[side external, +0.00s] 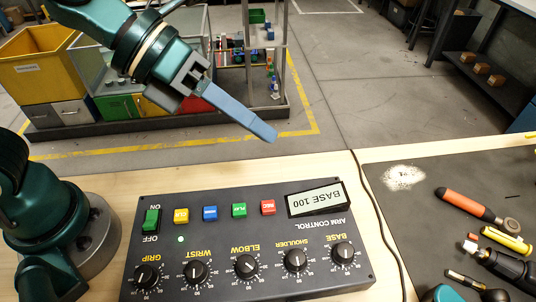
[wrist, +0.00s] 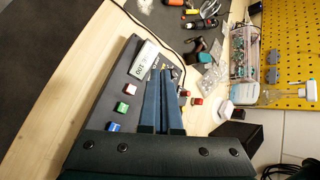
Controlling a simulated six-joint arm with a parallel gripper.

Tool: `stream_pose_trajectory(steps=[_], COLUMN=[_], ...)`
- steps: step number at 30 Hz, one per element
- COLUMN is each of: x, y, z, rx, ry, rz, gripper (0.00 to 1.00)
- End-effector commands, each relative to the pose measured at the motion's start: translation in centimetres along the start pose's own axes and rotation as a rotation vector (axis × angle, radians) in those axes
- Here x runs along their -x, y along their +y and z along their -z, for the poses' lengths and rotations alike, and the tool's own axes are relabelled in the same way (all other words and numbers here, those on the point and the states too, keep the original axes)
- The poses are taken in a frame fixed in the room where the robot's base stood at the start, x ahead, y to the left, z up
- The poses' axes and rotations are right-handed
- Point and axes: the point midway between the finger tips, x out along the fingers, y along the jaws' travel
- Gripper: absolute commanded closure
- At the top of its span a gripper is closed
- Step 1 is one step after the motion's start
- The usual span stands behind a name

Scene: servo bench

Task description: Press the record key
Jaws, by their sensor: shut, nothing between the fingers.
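The red record key (side external: 268,207), marked REC, is at the end of the row of coloured keys on the dark control box (side external: 215,280), beside the display. In the wrist view the red key (wrist: 131,89) lies left of my fingers, uncovered. My gripper (side external: 268,133) is shut and empty, with its blue fingers slanting down to the right. In the side view its tips show above the key and apart from the box. In the wrist view my gripper (wrist: 162,71) points along the box, and its fingers hide part of it.
Green (side external: 239,210), blue (side external: 210,213) and yellow (side external: 181,216) keys share the row. The display (side external: 315,199) reads BASE 100. Several dials line the box's near side. A cable (side external: 375,205) runs right of the box. Tools, including an orange-handled one (side external: 467,205), lie on the dark mat.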

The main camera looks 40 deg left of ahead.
Motion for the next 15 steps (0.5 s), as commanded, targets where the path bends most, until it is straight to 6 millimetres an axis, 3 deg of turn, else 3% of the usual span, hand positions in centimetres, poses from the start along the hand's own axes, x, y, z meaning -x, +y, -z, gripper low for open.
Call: stream_pose_trajectory(steps=[5, 15], x=[-1.5, -1.5], y=[-0.8, -1.0], z=[1.8, 1.9], rx=[-0.049, -0.051], ry=[0.079, 0.079], rz=[0.009, 0.013], gripper=[1.0, 1.0])
